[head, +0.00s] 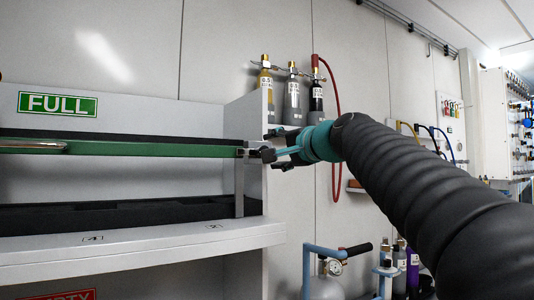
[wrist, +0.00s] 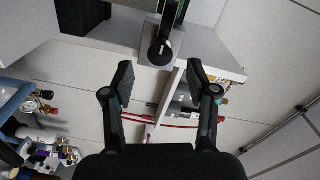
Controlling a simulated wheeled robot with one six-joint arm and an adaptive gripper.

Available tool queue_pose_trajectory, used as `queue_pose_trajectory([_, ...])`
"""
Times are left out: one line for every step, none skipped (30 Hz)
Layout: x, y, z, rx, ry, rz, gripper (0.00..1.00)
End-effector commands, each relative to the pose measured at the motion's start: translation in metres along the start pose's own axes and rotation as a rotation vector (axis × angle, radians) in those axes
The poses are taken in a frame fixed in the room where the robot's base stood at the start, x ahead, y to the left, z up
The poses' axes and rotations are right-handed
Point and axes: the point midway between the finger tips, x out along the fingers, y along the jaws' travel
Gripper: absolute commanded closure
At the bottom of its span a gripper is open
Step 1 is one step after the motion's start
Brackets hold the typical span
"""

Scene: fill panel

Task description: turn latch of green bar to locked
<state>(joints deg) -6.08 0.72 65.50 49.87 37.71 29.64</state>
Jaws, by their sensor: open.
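The green bar (head: 130,149) runs across the front of the rack under the FULL sign in the head view. Its latch (head: 262,153) is at the bar's right end by the rack's side post, small and partly hidden by my gripper. In the wrist view the latch (wrist: 161,50) is a dark piece with a round end and a pale mark, in the upper middle. My gripper (wrist: 160,78) is open, its two fingers apart with nothing between the tips. The latch's end lies just beyond the fingertips, roughly centred. In the head view my gripper (head: 279,149) is at the rack's right edge.
Several small gas cylinders (head: 291,97) with a red hose (head: 337,130) stand behind the rack's right end. The rack's grey shelf (head: 130,240) lies below the bar. A blue-handled cart (head: 325,252) with a gauge stands low at right.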

Motion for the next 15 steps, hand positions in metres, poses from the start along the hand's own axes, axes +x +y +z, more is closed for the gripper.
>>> queue_pose_trajectory([-0.012,0.000,-0.001,0.000,0.002,0.001,0.42])
queue_pose_trajectory([-0.017,0.000,-0.001,0.000,0.002,0.001,0.42])
queue_pose_trajectory([-0.024,0.000,-0.001,0.000,0.002,0.001,0.42])
queue_pose_trajectory([-0.029,0.000,0.000,0.000,0.002,0.001,0.42])
queue_pose_trajectory([-0.033,0.000,-0.001,0.000,0.002,0.001,0.42])
queue_pose_trajectory([-0.038,0.001,-0.001,0.001,0.002,0.001,0.42])
queue_pose_trajectory([-0.042,0.000,-0.001,0.000,0.001,0.001,0.42])
queue_pose_trajectory([-0.045,0.000,-0.001,-0.001,0.001,0.001,0.42])
queue_pose_trajectory([-0.049,0.001,0.000,-0.001,0.000,0.002,0.42])
queue_pose_trajectory([-0.051,0.001,-0.001,0.000,0.000,0.002,0.42])
queue_pose_trajectory([-0.052,0.001,-0.001,0.000,0.000,0.002,0.42])
queue_pose_trajectory([-0.054,0.001,-0.001,0.001,0.000,0.002,0.42])
queue_pose_trajectory([-0.056,0.001,-0.001,0.001,0.000,0.001,0.42])
queue_pose_trajectory([-0.056,0.001,0.000,0.001,0.000,0.001,0.42])
queue_pose_trajectory([-0.057,0.001,0.000,0.001,0.000,0.001,0.42])
